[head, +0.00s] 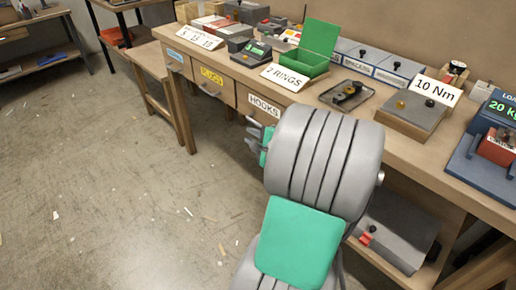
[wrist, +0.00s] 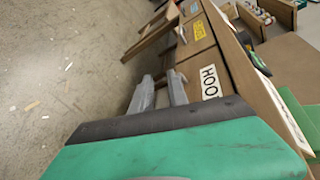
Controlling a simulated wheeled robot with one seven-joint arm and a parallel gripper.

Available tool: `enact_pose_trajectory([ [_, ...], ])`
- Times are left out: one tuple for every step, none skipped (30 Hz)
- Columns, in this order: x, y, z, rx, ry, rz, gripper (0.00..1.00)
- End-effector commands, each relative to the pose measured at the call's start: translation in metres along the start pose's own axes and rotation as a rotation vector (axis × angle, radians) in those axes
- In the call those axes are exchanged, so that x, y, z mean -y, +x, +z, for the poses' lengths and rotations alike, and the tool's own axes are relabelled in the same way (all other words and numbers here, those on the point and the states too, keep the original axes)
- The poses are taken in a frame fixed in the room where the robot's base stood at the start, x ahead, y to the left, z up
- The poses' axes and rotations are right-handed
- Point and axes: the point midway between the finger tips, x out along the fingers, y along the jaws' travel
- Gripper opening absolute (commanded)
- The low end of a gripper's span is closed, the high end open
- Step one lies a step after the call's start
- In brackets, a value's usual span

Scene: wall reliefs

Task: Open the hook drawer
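The hook drawer (head: 262,108), a wooden front labelled "HOOKS", is set under the workbench top and looks closed. In the wrist view, its front (wrist: 207,72) and part of the label show on the right. My gripper (head: 253,137) is just in front of the drawer, partly hidden behind my arm in the head view. In the wrist view, my gripper (wrist: 160,77) has its two grey fingers apart with a gap between them, the right one close to the drawer front. I cannot tell whether the handle lies between them.
The plugs drawer (head: 212,84) and another labelled drawer (head: 178,62) are to the left. The bench top holds a green open box (head: 312,62), a "2 RINGS" sign (head: 285,77) and several devices. A grey box (head: 395,230) sits on the lower shelf.

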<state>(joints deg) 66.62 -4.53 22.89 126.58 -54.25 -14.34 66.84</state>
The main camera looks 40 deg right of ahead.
Motion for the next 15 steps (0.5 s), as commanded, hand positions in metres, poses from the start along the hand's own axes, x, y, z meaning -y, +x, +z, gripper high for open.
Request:
enact_pose_trajectory([
  [-0.005, -0.002, -0.028, -0.030, 0.094, -0.064, 0.20],
  [-0.001, -0.005, -0.037, -0.039, 0.137, -0.096, 0.20],
  [0.003, -0.009, -0.045, -0.048, 0.179, -0.126, 0.20],
  [0.006, -0.010, -0.049, -0.052, 0.199, -0.142, 0.20],
  [0.008, -0.009, -0.051, -0.053, 0.211, -0.151, 0.20],
  [0.010, -0.007, -0.052, -0.053, 0.219, -0.156, 0.20],
  [0.012, -0.004, -0.052, -0.053, 0.219, -0.157, 0.20],
  [0.012, 0.001, -0.051, -0.051, 0.217, -0.156, 0.20],
  [0.013, 0.008, -0.051, -0.050, 0.217, -0.154, 0.20],
  [0.014, 0.015, -0.051, -0.049, 0.214, -0.154, 0.20],
  [0.014, 0.021, -0.051, -0.049, 0.215, -0.153, 0.20],
  [0.015, 0.029, -0.052, -0.050, 0.214, -0.153, 0.20],
  [0.016, 0.035, -0.052, -0.049, 0.214, -0.152, 0.20],
  [0.017, 0.040, -0.053, -0.050, 0.213, -0.153, 0.20],
  [0.018, 0.047, -0.053, -0.050, 0.213, -0.153, 0.20],
])
